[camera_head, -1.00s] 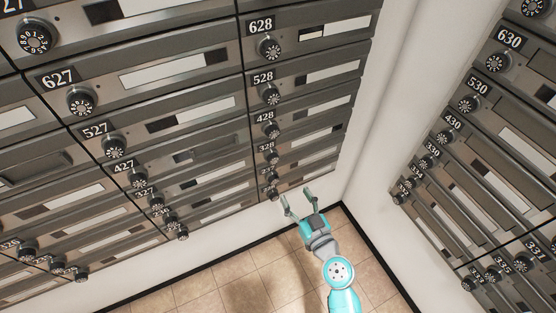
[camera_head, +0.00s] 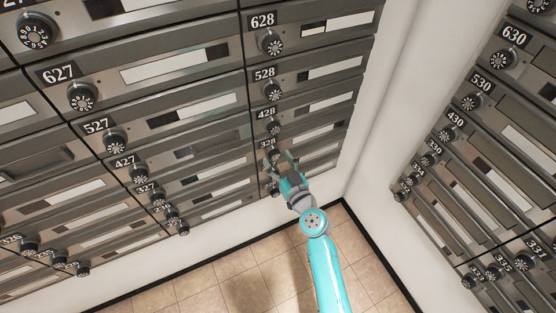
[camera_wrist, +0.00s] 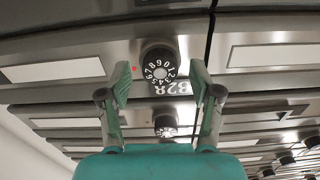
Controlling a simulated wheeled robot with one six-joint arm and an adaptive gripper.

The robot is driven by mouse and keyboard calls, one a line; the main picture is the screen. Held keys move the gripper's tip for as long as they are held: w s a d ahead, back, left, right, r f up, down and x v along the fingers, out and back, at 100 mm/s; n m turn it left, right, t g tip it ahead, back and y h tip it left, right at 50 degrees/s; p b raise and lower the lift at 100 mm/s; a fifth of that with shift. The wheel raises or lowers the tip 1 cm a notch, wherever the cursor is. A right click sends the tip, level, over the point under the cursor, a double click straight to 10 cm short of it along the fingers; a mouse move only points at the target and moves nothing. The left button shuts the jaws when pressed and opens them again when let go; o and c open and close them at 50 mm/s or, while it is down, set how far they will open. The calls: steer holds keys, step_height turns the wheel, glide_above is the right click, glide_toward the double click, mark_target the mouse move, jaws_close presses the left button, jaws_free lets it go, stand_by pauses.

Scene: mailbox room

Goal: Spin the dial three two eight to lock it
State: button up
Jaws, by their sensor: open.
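The 328 mailbox label (camera_head: 268,145) is on the lower part of the column under 628 in the head view. My gripper (camera_head: 279,157) is at that box and hides its dial there. In the wrist view the black dial (camera_wrist: 158,66) with white digits shows between my two open fingertips (camera_wrist: 159,72), with a gap on each side. I cannot tell whether the tips reach around it in depth. A small red mark (camera_wrist: 134,69) is left of the dial.
The 428 dial (camera_head: 273,128) is just above my gripper in the head view. Another dial (camera_wrist: 166,126) is lower in the wrist view. A white wall (camera_head: 372,130) and a second mailbox bank (camera_head: 500,150) are to the right. Tiled floor (camera_head: 245,280) is open below.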

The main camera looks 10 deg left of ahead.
steer(key=shift+w+a, duration=0.1)
steer(key=shift+w, duration=0.05)
steer(key=c, duration=1.1)
steer(key=shift+c, duration=0.2)
